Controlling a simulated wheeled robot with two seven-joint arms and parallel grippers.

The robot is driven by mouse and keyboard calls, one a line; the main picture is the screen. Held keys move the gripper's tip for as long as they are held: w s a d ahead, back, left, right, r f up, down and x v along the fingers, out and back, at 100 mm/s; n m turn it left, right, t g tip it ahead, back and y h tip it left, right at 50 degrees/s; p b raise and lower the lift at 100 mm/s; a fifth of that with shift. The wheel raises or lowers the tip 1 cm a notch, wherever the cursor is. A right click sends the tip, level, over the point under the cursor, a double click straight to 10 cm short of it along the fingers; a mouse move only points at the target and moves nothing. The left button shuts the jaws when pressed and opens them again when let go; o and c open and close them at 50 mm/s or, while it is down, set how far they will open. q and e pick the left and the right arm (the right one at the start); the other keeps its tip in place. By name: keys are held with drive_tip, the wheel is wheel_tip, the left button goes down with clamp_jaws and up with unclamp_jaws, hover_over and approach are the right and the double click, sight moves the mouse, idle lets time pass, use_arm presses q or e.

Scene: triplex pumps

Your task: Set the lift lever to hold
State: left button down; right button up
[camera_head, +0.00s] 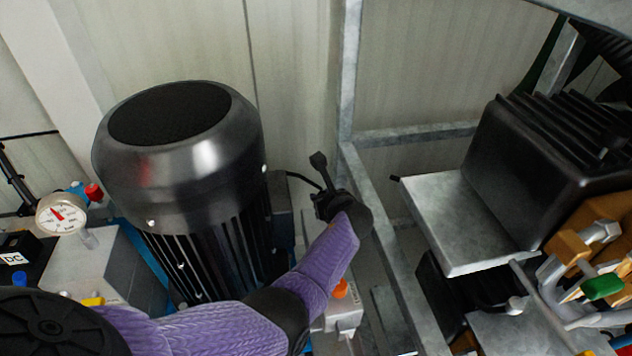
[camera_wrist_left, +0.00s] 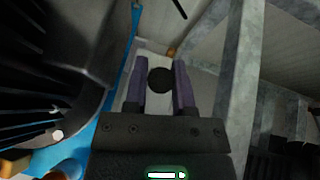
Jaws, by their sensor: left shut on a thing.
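My left gripper (camera_head: 324,182) is in the middle of the head view, at the end of my purple arm. In the left wrist view its two fingers stand on either side of a round black knob (camera_wrist_left: 160,81), which I take to be the lift lever's end. The gripper is shut on it. The lever's shaft and any position marks are hidden, so I cannot read its setting. My right gripper is not in view.
A large black motor (camera_head: 180,150) stands left of the gripper, with a pressure gauge (camera_head: 61,214) at far left. A grey metal frame (camera_head: 350,90) rises close to the gripper's right. A finned black unit (camera_head: 530,170) is further right.

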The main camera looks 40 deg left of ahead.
use_arm(q)
drive_tip(key=shift+w+a+r+g+h, duration=0.4)
drive_tip(key=shift+w+a+g+h, duration=0.1)
drive_tip(key=shift+w+a+h, duration=0.2)
drive_tip(key=shift+w+a+f+g+h+b, duration=0.2)
drive_tip(key=shift+w+a+g+h+b, duration=0.1)
drive_tip(key=shift+a+g+h+b, duration=0.15)
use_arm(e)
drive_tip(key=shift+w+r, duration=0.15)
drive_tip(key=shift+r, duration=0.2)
use_arm(q)
drive_tip(key=shift+c, duration=2.2)
unclamp_jaws()
drive_tip(key=shift+d, duration=0.1)
drive_tip(key=p+v, duration=1)
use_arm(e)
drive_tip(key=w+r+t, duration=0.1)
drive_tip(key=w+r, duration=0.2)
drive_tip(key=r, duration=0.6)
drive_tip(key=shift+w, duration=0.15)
